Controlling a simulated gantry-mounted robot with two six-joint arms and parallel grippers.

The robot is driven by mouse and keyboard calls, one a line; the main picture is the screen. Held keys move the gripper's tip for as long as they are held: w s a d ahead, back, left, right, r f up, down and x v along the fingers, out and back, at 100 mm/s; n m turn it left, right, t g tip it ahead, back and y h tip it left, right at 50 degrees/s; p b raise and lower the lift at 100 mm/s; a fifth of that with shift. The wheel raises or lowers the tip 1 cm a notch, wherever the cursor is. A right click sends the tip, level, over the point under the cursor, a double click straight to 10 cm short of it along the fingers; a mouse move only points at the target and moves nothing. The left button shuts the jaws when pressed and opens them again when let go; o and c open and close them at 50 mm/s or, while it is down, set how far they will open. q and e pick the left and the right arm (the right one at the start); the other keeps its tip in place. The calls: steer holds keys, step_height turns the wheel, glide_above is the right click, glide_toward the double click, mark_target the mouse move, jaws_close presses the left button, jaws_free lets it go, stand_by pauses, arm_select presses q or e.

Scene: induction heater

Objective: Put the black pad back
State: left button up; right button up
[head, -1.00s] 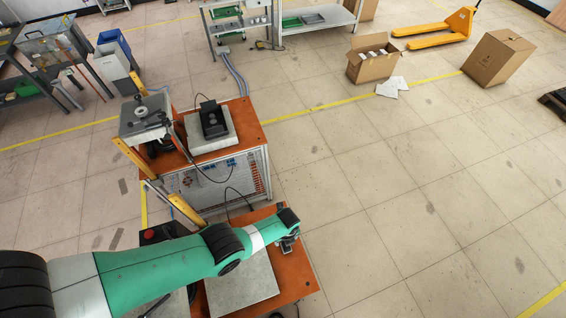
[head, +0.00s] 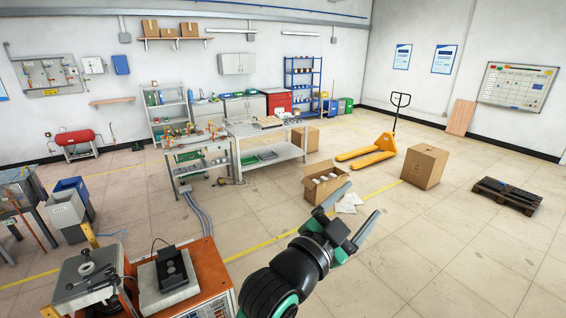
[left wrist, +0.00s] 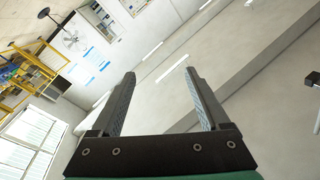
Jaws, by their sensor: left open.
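My left gripper (head: 358,206) is raised in front of the head camera, its two fingers spread and pointing up. In the left wrist view the gripper (left wrist: 160,74) is open with nothing between its fingers, facing the wall and ceiling. A black object (head: 171,267) with an upright part sits on a grey slab (head: 190,291) on the orange-topped bench at the lower left. I cannot tell whether this is the black pad. The gripper is well to its right, apart from it. My right gripper is not in view.
A metal stand with a round fixture (head: 85,270) is beside the slab on the orange bench (head: 212,262). An open cardboard box (head: 322,190), a closed box (head: 425,166), a yellow pallet jack (head: 368,152) and a dark pallet (head: 507,194) stand on the floor. The floor at right is largely clear.

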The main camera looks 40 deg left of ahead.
arm_select(q)
steer(key=s+r+n+t+h, duration=0.1)
steer(key=s+r+n+t, duration=0.5)
steer(key=s+r, duration=1.5)
steer(key=shift+r+t, duration=0.25)
steer(key=shift+t, duration=0.75)
